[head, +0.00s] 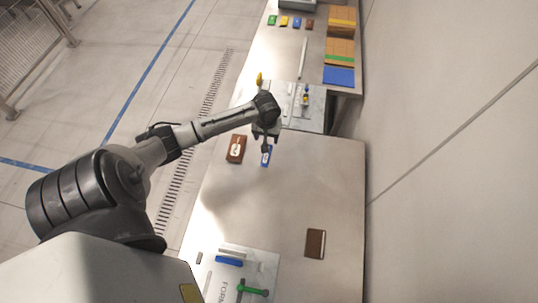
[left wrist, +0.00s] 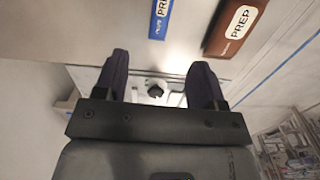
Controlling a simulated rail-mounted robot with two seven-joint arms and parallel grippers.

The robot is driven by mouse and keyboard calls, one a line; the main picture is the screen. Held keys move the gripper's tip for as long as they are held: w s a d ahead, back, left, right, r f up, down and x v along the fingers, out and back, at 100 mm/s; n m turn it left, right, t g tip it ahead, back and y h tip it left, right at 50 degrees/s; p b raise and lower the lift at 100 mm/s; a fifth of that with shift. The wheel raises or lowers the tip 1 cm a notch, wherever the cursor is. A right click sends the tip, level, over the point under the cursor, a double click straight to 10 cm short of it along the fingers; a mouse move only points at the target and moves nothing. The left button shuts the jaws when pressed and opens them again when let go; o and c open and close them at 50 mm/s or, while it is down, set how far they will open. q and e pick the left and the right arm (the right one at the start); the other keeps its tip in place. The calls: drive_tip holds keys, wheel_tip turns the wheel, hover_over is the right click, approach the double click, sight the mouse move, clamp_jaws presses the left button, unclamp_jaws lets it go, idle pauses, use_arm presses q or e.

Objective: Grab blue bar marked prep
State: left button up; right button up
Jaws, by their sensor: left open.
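The blue bar (head: 266,159) with a white label lies on the table, partly hidden by my left gripper (head: 265,146) in the head view. In the left wrist view the blue bar (left wrist: 155,30) is cut off at the top edge, its label partly readable as "PR". My left gripper (left wrist: 158,72) is open with nothing between its fingers; the blue bar appears beyond the fingertips. A wider brown bar (head: 236,149) lies to the left of the blue bar; in the left wrist view this brown bar (left wrist: 222,43) carries a "PREP" label. My right gripper is not in view.
A grey panel (head: 318,115) with small parts lies beyond the bars. A near board (head: 232,275) holds blue and green pieces. A dark brown block (head: 315,243) lies at right. Coloured blocks and stacked boxes (head: 340,50) stand far back. The table's middle is clear.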

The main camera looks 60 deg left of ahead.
use_arm(q)
hover_over(267, 155)
wheel_tip(267, 155, down, 8)
drive_tip(key=shift+w+r+b, duration=0.1)
drive_tip(key=shift+r+b, duration=0.1)
drive_tip(key=shift+b, duration=0.25)
drive_tip(key=shift+a+f, duration=0.1)
drive_tip(key=shift+f, duration=0.45)
drive_tip(key=shift+a+f+b, duration=0.1)
drive_tip(key=shift+f+b, duration=0.25)
drive_tip(key=shift+f, duration=2)
drive_tip(key=shift+c, duration=0.4)
drive_tip(key=c, duration=0.9)
drive_tip(key=shift+c, duration=0.2)
drive_tip(key=shift+r, duration=0.15)
